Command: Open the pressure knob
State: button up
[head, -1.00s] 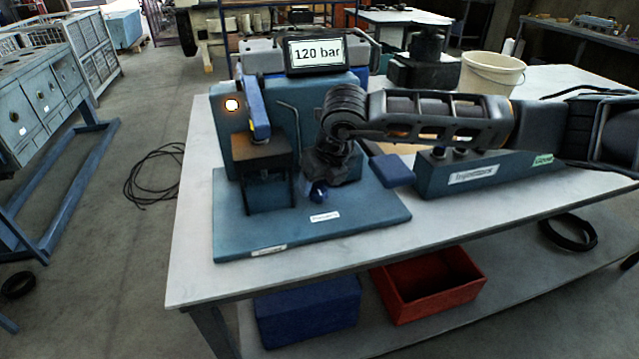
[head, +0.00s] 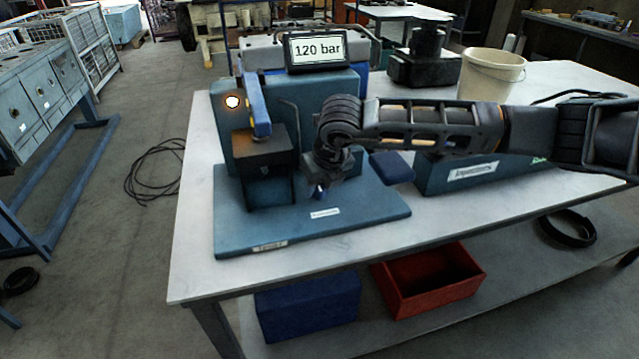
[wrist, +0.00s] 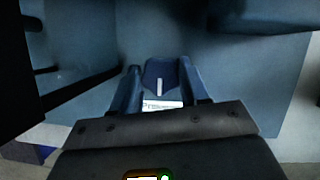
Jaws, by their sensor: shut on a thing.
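The pressure knob (wrist: 158,72) is dark blue with a white pointer line. In the wrist view it sits between the two fingers of my gripper (wrist: 162,82), which is shut on it. The white line points roughly toward the label (wrist: 162,105) on the base plate, which is partly hidden. In the head view the knob (head: 318,191) shows only as a small blue patch under my gripper (head: 322,182), low at the front of the test stand (head: 228,150). The display (head: 316,50) on top reads 120 bar.
A blue lever (head: 258,108) stands over a dark block left of my gripper. A labelled injector rack (head: 440,180) and a white bucket (head: 490,75) stand to the right. The table's front left is clear.

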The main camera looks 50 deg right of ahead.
jog(key=shift+c, duration=1.1)
jog(key=shift+f+n+b, duration=0.1)
jog(key=shift+n+b, duration=0.2)
jog(key=shift+b, duration=0.2)
jog(key=n+b, duration=0.1)
jog(key=b, duration=0.1)
jog(key=shift+d+f+n+y+b, duration=0.1)
jog(key=shift+f+n+y+b, duration=0.05)
jog(key=shift+n+y+b, duration=0.2)
jog(key=shift+n+t+y+b, duration=0.3)
jog(key=shift+n+y+b, duration=0.15)
jog(key=shift+n+b, duration=0.65)
jog(key=shift+r+n+y+b, duration=0.25)
jog(key=shift+n+b, duration=0.4)
jog(key=shift+b, duration=0.35)
